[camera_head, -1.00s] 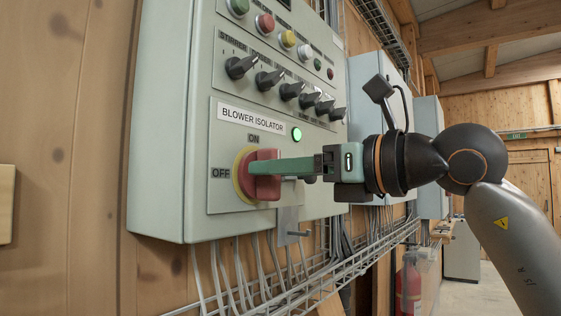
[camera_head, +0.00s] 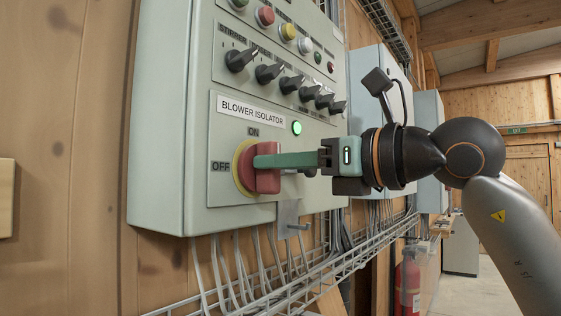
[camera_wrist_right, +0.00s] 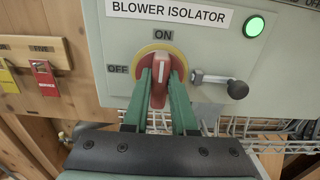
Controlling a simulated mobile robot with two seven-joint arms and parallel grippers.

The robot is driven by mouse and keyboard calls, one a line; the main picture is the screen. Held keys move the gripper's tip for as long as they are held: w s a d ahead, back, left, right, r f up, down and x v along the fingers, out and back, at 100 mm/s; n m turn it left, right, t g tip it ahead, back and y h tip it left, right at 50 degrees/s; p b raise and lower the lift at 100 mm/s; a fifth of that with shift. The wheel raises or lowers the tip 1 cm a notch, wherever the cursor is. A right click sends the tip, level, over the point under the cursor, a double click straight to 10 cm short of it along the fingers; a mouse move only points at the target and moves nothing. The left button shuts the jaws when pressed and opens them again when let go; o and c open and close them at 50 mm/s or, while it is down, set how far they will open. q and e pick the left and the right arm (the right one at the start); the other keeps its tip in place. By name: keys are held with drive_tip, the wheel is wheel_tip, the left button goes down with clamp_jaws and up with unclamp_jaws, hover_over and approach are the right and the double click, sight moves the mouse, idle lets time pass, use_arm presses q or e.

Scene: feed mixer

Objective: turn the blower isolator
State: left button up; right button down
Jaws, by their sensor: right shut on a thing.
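The blower isolator (camera_head: 266,180) is a red rotary handle on a yellow ring, low on the grey control panel. In the right wrist view the handle (camera_wrist_right: 158,92) stands upright with its pale mark toward the ON label at the top; OFF is to its left. My right gripper (camera_head: 259,161) comes in from the right, its green fingers on either side of the handle and shut on it. The wrist view shows both fingertips (camera_wrist_right: 160,75) against the handle's sides. A green lamp (camera_head: 297,127) beside the ON label is lit. My left gripper is not in view.
A row of black selector knobs (camera_head: 270,73) and coloured buttons sits above. A small metal bracket with a black-ended pin (camera_wrist_right: 237,89) is right of the isolator. Cables and a wire tray (camera_head: 330,268) run below. Tags hang on a wooden board (camera_wrist_right: 40,62) at left.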

drive_tip(key=shift+n, duration=0.3)
drive_tip(key=shift+s+a+f+n+p, duration=0.1)
drive_tip(key=shift+n+p, duration=0.15)
drive_tip(key=shift+n, duration=2.65)
drive_tip(key=shift+s+a+f+n+p, duration=0.1)
drive_tip(key=shift+n+p, duration=0.15)
drive_tip(key=shift+n, duration=2.65)
drive_tip(key=shift+s+f+n+p, duration=0.1)
drive_tip(key=shift+n+p, duration=0.15)
drive_tip(key=shift+n, duration=2.65)
drive_tip(key=c, duration=0.7)
unclamp_jaws()
